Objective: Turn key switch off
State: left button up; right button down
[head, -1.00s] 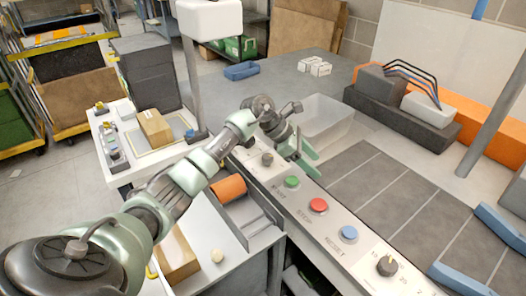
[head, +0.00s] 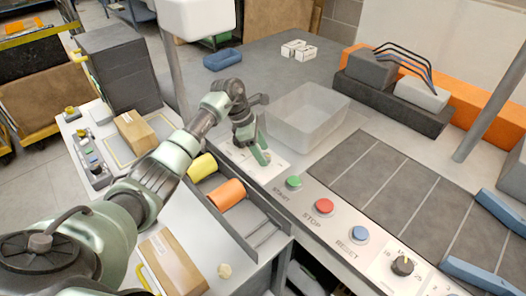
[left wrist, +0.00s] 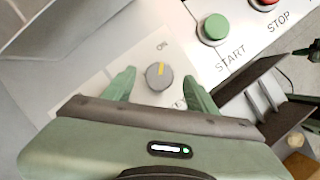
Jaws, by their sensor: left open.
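The key switch (left wrist: 159,76) is a round grey knob with a yellow mark on the pale control panel (left wrist: 105,80). Its mark points roughly toward the word ON. My left gripper (left wrist: 158,83) is open, with one green finger on each side of the knob in the left wrist view. I cannot tell if the fingers touch it. In the head view the left gripper (head: 262,158) is low over the panel's far end and hides the knob. My right gripper is not in view.
Beside the switch are a green START button (head: 293,182), a red STOP button (head: 324,206) and a blue RESET button (head: 360,234). A numbered dial (head: 403,265) is nearer. A translucent bin (head: 305,115) stands just behind the gripper. Orange (head: 227,193) and yellow rolls lie left.

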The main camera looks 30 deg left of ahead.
pick_arm(q)
jog(key=shift+w+d+f, duration=0.1)
jog(key=shift+f, duration=0.65)
jog(key=shift+d, duration=0.15)
grip_shut()
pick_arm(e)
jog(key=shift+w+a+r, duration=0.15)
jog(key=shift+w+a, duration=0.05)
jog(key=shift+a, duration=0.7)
